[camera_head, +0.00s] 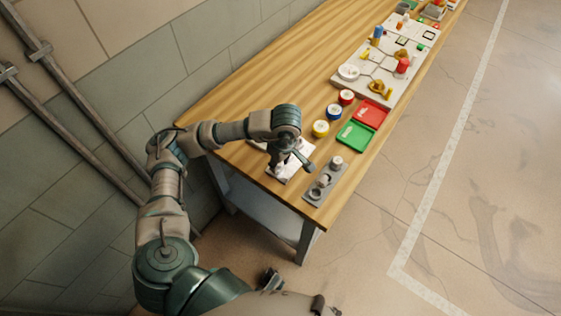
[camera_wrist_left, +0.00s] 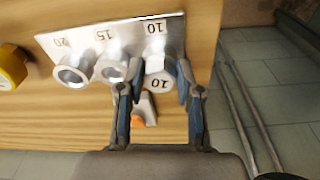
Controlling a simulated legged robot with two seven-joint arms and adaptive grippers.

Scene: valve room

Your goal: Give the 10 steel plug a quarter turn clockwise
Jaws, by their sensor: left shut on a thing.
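The 10 steel plug (camera_wrist_left: 160,83) shows its numbered pale end in the left wrist view, at the fitting marked 10 on the pale metal plate (camera_wrist_left: 85,36). How deep it sits in the fitting I cannot tell. My left gripper (camera_wrist_left: 156,88) is shut on it, one finger on each side. In the head view my left gripper (camera_head: 283,160) points down over the same plate (camera_head: 297,166) near the table's front end, and it hides the plug there.
Open fittings marked 20 (camera_wrist_left: 73,70) and 15 (camera_wrist_left: 112,68) stand beside the plug. A grey rack (camera_head: 323,183) with steel plugs is close to my gripper's right. Several tape rolls, a red tray (camera_head: 370,114) and a green tray (camera_head: 356,135) lie farther along the table.

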